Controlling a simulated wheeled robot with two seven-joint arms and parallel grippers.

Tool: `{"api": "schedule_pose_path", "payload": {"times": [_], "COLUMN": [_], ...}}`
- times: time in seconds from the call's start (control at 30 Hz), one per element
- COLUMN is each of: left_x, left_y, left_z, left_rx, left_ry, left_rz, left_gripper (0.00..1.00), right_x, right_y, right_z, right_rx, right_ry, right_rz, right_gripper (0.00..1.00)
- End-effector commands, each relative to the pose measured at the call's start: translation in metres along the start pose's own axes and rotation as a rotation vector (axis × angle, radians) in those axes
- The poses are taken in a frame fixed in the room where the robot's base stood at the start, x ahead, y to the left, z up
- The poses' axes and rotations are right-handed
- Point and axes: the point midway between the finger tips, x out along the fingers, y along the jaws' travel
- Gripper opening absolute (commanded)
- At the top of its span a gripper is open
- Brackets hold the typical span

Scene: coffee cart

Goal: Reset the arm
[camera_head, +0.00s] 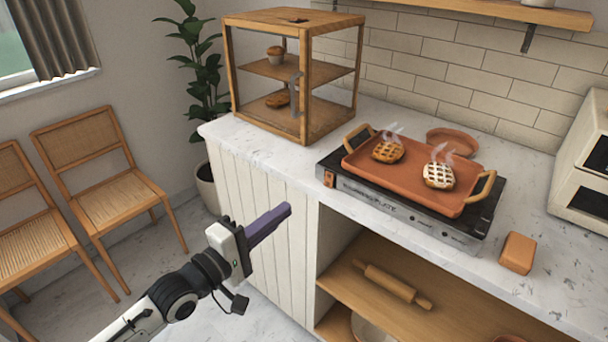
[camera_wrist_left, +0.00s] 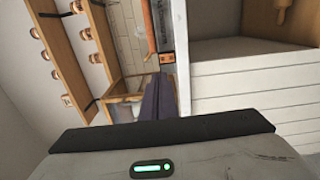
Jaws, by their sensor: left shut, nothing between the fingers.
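My left gripper (camera_head: 268,222) is shut and empty, with its purple fingers together. It hangs in the air in front of the white counter front, below the counter top and apart from it. The fingers (camera_wrist_left: 158,100) also show in the left wrist view, pointing toward the counter's side. My left arm comes in from the bottom left of the head view. My right gripper is not in either view.
An orange tray (camera_head: 408,197) with two steaming waffles sits on a black warming plate (camera_head: 400,212) on the counter. A wooden display case (camera_head: 304,85) stands at the counter's left end. A rolling pin (camera_head: 393,284) lies on the shelf below. Chairs (camera_head: 105,190) stand at left.

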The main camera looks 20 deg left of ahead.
Motion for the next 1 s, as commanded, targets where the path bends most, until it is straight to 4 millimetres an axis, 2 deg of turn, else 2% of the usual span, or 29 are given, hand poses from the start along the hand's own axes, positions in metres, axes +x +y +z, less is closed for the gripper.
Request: {"api": "schedule_pose_path", "payload": {"times": [0.13,0.17,0.27,0.37,0.5,0.6,0.7,0.83,1.0], "left_x": [-0.004,-0.006,-0.023,-0.052,-0.109,-0.153,-0.191,-0.223,-0.234], "left_y": [-0.01,-0.018,-0.056,-0.108,-0.181,-0.222,-0.25,-0.27,-0.277], "left_z": [0.004,0.006,0.02,0.039,0.07,0.089,0.105,0.118,0.122], "left_rx": [0.033,0.057,0.198,0.416,0.757,0.97,1.133,1.262,1.315], "left_ry": [0.004,0.006,0.012,-0.003,-0.09,-0.194,-0.304,-0.412,-0.459], "left_rz": [-0.02,-0.035,-0.118,-0.248,-0.455,-0.584,-0.679,-0.747,-0.769], "left_gripper": [0.0,0.0,0.0,0.0,0.0,0.0,0.0,0.0,0.0], "right_x": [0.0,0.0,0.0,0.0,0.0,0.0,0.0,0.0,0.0], "right_y": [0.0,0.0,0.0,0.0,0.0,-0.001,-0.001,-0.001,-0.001], "right_z": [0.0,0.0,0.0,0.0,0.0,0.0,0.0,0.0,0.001], "right_rx": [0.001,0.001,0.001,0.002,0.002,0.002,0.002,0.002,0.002], "right_ry": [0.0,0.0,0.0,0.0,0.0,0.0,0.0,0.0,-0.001], "right_rz": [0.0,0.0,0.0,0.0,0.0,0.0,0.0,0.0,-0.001], "right_gripper": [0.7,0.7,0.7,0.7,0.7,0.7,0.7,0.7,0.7]}}
